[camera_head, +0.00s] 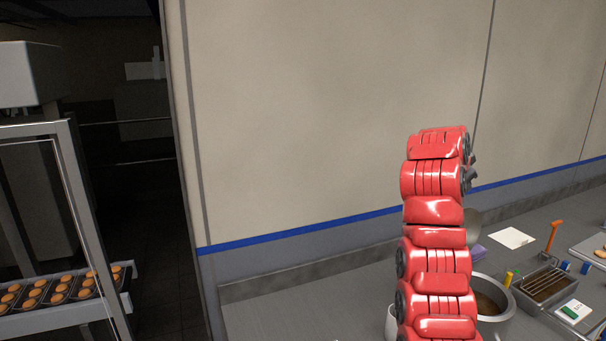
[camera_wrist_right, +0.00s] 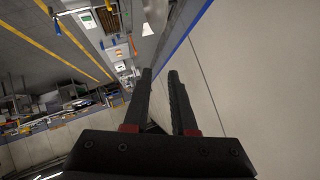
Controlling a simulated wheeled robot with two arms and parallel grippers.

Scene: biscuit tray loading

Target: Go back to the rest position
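My right gripper (camera_wrist_right: 160,76) shows in the right wrist view. Its two dark fingers stand apart with a narrow gap and nothing between them. In the head view a red arm of mine rises upright from the bottom edge, right of the middle, in front of the wall. A small dark part shows at its upper right end, but the fingers cannot be made out there. My left arm and gripper are not in view.
A metal rack (camera_head: 73,190) at far left holds a dark tray (camera_head: 127,301) of round brown biscuits. The grey counter (camera_head: 290,312) bears a pot (camera_head: 508,318), a white sheet (camera_head: 511,238) and a metal pan (camera_head: 541,303). The wall (camera_head: 310,110) behind is bare.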

